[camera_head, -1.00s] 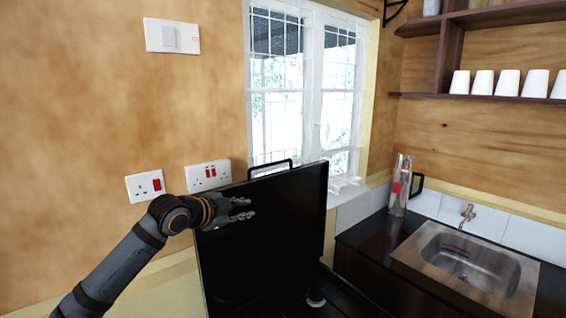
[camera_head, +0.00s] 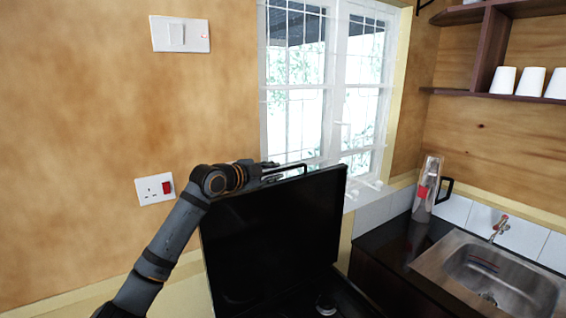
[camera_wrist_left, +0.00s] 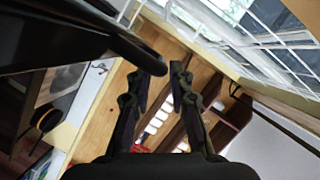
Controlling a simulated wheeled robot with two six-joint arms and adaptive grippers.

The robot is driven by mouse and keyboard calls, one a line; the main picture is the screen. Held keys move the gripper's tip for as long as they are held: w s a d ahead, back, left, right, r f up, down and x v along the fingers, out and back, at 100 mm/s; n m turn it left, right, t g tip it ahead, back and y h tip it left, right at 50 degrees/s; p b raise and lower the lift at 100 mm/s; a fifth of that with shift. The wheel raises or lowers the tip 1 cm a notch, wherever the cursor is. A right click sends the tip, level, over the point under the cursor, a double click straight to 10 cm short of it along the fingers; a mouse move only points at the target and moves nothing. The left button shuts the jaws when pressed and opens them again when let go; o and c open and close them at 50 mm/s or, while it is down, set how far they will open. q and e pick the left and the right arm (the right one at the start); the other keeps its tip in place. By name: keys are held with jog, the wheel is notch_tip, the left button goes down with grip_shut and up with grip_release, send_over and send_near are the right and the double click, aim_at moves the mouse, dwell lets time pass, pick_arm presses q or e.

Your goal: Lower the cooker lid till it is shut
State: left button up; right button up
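The cooker lid (camera_head: 275,225) is a black panel standing raised, close to upright, in the head view. My left gripper (camera_head: 272,172) is at the lid's top left edge, beside the handle. The cooker top under the lid is mostly dark and cut off. My right gripper is out of view.
A window (camera_head: 325,90) is behind the lid, and a plywood wall with a socket (camera_head: 155,189) is at the left. To the right are a dark counter (camera_head: 392,240), a clear jug (camera_head: 427,190) and a sink (camera_head: 495,270). White cups stand on a shelf (camera_head: 500,97).

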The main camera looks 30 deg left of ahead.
aim_at(278, 171)
pick_arm(q)
jog(key=p+x, duration=0.2)
jog(key=x, duration=0.2)
jog(key=shift+w+r, duration=0.1)
jog(key=shift+w, duration=0.25)
jog(key=shift+w+f, duration=0.15)
jog(key=shift+f, duration=0.1)
jog(key=c, duration=0.4)
grip_shut()
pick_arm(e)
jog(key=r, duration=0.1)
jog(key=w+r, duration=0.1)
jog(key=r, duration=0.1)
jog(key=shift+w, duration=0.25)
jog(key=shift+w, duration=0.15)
